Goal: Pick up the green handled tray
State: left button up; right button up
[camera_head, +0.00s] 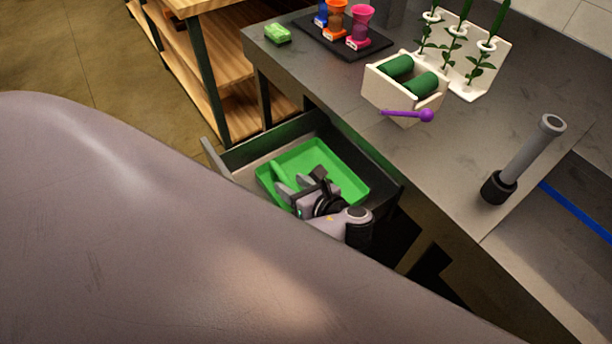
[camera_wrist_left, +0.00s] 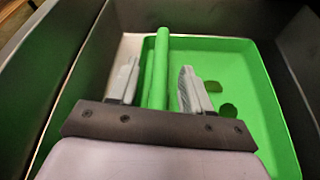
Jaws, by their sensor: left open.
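The green handled tray (camera_head: 322,156) lies inside an open drawer (camera_head: 240,158) under the counter. My left gripper (camera_head: 296,184) is over the tray's near left part in the head view. In the left wrist view the tray floor (camera_wrist_left: 232,62) spreads to the right, and its green bar handle (camera_wrist_left: 156,65) runs along its left side. My left gripper (camera_wrist_left: 158,72) is open there, with one finger on each side of the handle. A gap shows between the handle and the right finger. My right gripper is not in view.
The drawer walls (camera_wrist_left: 292,45) stand close around the tray. On the grey counter (camera_head: 440,160) are a white box with green rolls (camera_head: 378,92), a purple stick (camera_head: 405,114), a plant rack (camera_head: 490,75), a dark tray of colored cups (camera_head: 312,38) and a grey cylinder (camera_head: 528,155).

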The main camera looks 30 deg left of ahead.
pick_arm(q)
grip_shut()
jog(key=shift+r, duration=0.15)
